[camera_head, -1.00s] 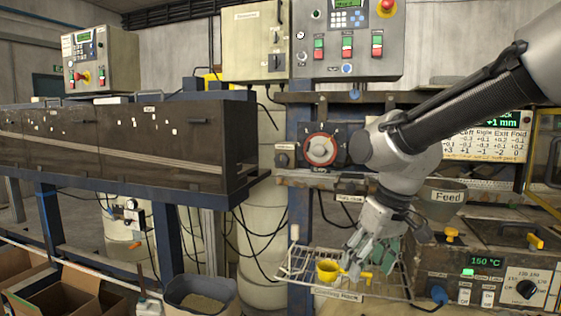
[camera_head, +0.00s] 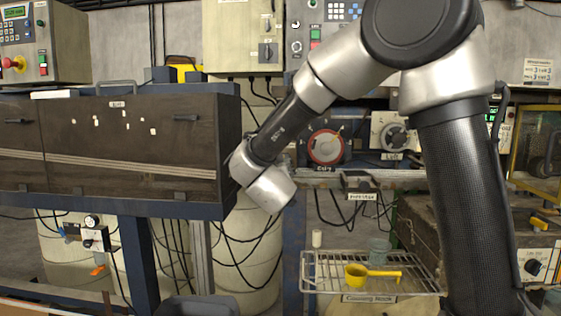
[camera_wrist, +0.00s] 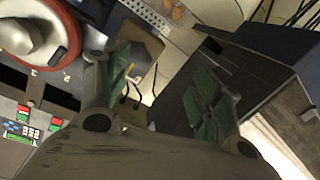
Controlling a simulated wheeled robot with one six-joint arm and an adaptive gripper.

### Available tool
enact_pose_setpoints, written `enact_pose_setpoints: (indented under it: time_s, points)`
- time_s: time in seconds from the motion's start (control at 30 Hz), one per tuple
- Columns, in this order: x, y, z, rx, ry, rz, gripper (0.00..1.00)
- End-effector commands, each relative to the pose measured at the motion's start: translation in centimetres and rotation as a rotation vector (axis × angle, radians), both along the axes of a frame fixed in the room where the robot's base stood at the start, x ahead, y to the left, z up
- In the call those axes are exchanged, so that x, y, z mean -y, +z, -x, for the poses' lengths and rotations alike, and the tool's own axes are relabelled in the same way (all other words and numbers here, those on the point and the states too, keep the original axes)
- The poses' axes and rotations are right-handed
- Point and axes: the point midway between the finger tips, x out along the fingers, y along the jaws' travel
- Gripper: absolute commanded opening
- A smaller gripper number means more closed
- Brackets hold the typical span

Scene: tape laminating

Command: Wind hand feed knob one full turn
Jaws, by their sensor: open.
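A round dial with a red rim and a pale centre (camera_head: 326,147) is on the machine front in the head view. A grey knob (camera_head: 394,137) on a pale plate is to its right. The labels are too small to read, so I cannot tell which is the hand feed knob. In the wrist view a red-rimmed wheel with a large grey knob (camera_wrist: 30,32) is at the upper left, beside my gripper and not between its fingers. My gripper (camera_wrist: 163,90) is open and empty, its green-padded fingers apart. In the head view it is hidden behind my wrist.
A dark cabinet (camera_head: 130,150) stands left of my wrist, close to it. A wire cooling rack (camera_head: 425,292) below holds a yellow scoop (camera_head: 370,273) and a clear cup (camera_head: 379,252). A blue post (camera_head: 294,250) stands left of the rack.

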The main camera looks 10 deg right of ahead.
Motion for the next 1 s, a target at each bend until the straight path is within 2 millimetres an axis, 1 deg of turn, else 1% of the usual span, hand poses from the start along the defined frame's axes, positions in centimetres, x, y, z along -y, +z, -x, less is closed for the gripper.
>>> enact_pose_setpoints:
  time_s: [0.03, 0.1, 0.2, 0.27, 0.5, 0.63, 0.8, 1.0]
  points:
    - [0.9, 0.6, 0.3, 0.018, -0.037, 0.038, 0.66]
    - [1.8, 1.4, 0.5, 0.037, -0.076, 0.094, 0.66]
    - [2.2, 1.8, 0.3, 0.041, -0.089, 0.147, 0.66]
    - [2.4, 1.8, -0.2, 0.039, -0.089, 0.155, 0.66]
    - [3.6, 1.8, -4.0, 0.038, -0.088, 0.154, 0.66]
    - [4.1, 1.8, -5.7, 0.038, -0.086, 0.154, 0.66]
    - [4.5, 1.8, -6.8, 0.038, -0.086, 0.152, 0.66]
    - [4.5, 1.8, -6.8, 0.039, -0.085, 0.152, 0.66]
